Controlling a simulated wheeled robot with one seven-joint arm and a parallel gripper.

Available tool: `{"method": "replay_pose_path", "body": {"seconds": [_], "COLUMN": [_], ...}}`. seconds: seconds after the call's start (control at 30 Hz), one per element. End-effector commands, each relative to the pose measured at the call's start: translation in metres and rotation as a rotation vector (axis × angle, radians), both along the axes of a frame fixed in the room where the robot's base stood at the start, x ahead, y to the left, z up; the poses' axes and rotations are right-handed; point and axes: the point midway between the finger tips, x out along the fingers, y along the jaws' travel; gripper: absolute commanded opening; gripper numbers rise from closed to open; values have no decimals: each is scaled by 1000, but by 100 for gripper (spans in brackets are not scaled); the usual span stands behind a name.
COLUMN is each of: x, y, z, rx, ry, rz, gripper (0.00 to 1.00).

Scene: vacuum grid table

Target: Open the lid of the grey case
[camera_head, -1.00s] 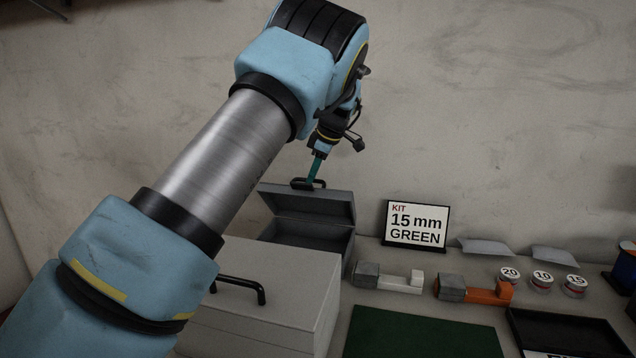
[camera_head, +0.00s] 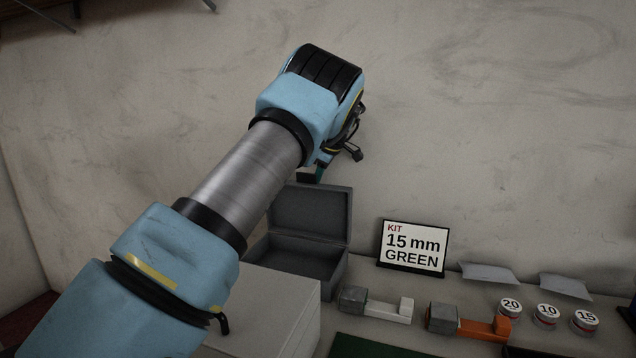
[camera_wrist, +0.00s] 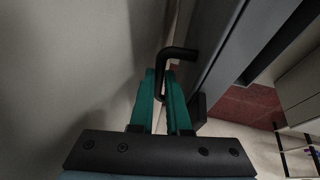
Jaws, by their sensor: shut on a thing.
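The grey case (camera_head: 297,258) stands at the back of the table against the wall. Its lid (camera_head: 311,212) is raised and stands close to upright, so the inside shows. My gripper (camera_head: 320,174) is at the top edge of the lid, partly hidden behind my arm in the head view. In the wrist view its teal fingers (camera_wrist: 166,80) are shut on the black lid handle (camera_wrist: 180,53), with the lid's grey face just to the right.
A larger light-grey box (camera_head: 275,310) stands in front of the case. To the right are a sign reading 15 mm GREEN (camera_head: 412,247), clamp-like blocks (camera_head: 375,304), numbered round caps (camera_head: 547,313) and grey packets (camera_head: 490,274). The wall is close behind the lid.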

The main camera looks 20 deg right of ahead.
Motion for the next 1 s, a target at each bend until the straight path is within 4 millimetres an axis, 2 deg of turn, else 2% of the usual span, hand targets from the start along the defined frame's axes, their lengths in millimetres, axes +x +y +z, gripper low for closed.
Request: {"method": "replay_pose_path", "body": {"seconds": [0.37, 0.4, 0.67, 1.0], "x": [1, 1, 1, -1], "y": [-1, -1, -1, -2], "z": [2, 3, 2, 6], "rx": [-4, -5, -3, -3], "ry": [-4, -5, -4, -5], "rz": [-2, -2, -2, -2], "gripper": [0, 16, 45, 45]}}
